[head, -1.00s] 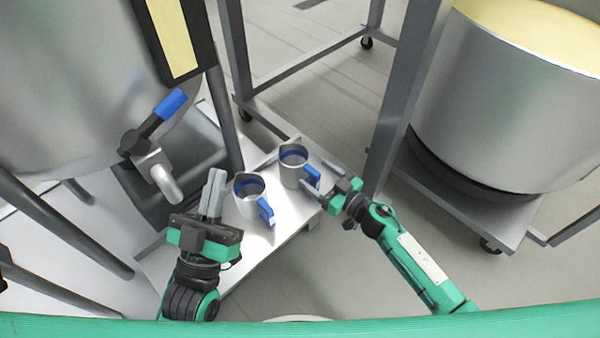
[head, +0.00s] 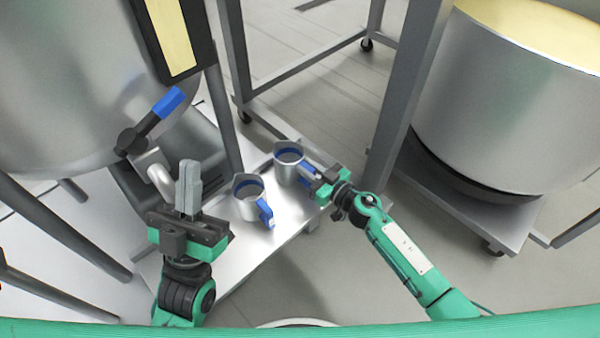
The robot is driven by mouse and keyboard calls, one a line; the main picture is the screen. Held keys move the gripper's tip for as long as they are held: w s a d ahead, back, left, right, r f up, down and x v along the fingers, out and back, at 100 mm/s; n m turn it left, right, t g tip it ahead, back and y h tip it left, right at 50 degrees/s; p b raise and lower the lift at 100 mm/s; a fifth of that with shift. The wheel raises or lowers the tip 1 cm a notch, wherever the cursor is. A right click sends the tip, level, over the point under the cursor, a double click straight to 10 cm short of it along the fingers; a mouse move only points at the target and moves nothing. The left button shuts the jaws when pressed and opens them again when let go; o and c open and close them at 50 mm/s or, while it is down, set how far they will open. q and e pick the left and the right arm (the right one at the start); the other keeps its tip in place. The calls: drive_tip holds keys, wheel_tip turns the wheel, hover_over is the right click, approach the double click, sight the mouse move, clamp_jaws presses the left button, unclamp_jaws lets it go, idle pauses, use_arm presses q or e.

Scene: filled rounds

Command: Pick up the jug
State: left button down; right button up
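Two metal jugs with blue handles and blue inner bands stand upright on the low steel table (head: 245,250). The farther jug (head: 287,173) has its handle (head: 307,171) towards my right gripper (head: 310,174). My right gripper's fingers are at that handle and overlap it; I cannot tell whether they have closed on it. The nearer jug (head: 246,207) stands to the left, its handle (head: 265,212) pointing right and towards me. My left gripper (head: 188,178) points away from me, left of the nearer jug, with its fingers together and nothing visible between them.
A large steel vessel (head: 60,90) with a blue-handled valve (head: 150,130) stands at the left, its outlet close to my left gripper. A steel frame post (head: 405,100) rises just beyond my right gripper. A large drum (head: 510,110) stands on a wheeled base at the right.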

clamp_jaws()
drive_tip(key=shift+r, duration=0.15)
